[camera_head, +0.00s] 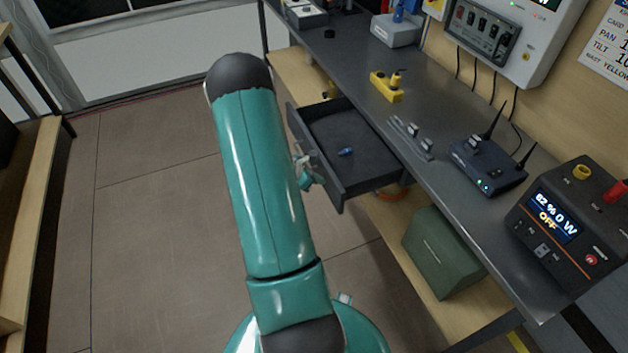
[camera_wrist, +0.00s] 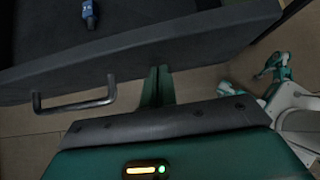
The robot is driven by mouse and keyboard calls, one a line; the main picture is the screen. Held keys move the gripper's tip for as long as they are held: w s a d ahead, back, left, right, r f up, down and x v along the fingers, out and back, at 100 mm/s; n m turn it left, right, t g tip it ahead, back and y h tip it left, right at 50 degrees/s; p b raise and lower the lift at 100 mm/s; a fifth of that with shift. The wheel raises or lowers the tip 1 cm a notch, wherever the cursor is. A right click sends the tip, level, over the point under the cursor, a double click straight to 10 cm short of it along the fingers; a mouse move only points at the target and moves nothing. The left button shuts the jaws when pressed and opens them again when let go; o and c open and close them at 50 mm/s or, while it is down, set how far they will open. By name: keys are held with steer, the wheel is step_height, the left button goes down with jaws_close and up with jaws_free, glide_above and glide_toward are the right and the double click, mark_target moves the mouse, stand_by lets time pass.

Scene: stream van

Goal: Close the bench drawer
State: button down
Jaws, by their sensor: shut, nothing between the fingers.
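The bench drawer (camera_head: 342,192) is dark grey and stands pulled out from under the bench top (camera_head: 440,170), open toward the left in the head view. A small blue item (camera_head: 346,152) lies inside it. In the wrist view the drawer front (camera_wrist: 200,48) crosses the top, with its bar handle (camera_wrist: 75,105) at left and the blue item (camera_wrist: 88,14) behind it. My gripper (camera_wrist: 157,72) is shut and empty, its fingertips at the drawer front to the right of the handle. I cannot tell whether they touch it.
On the bench stand a yellow block (camera_head: 386,88), a router (camera_head: 488,165) with antennas and a power unit (camera_head: 570,225). A green box (camera_head: 440,250) sits on the lower shelf. Open floor (camera_head: 150,230) lies left of my arm, with a wooden shelf edge (camera_head: 30,220) at far left.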

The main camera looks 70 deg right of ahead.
glide_above(365, 173)
steer(key=s+d, duration=0.3)
steer(key=shift+s+d, duration=0.2)
steer(key=shift+s, duration=0.2)
steer(key=shift+s+r, duration=0.15)
steer(key=shift+s, duration=0.05)
steer(key=shift+w+a, duration=0.1)
steer(key=shift+w, duration=0.25)
steer(key=w+a, duration=0.3)
steer(key=shift+w+r, duration=0.15)
steer(key=shift+w, duration=0.15)
steer(key=v, duration=0.9)
steer(key=shift+w+a, duration=0.15)
steer(key=shift+a, duration=0.05)
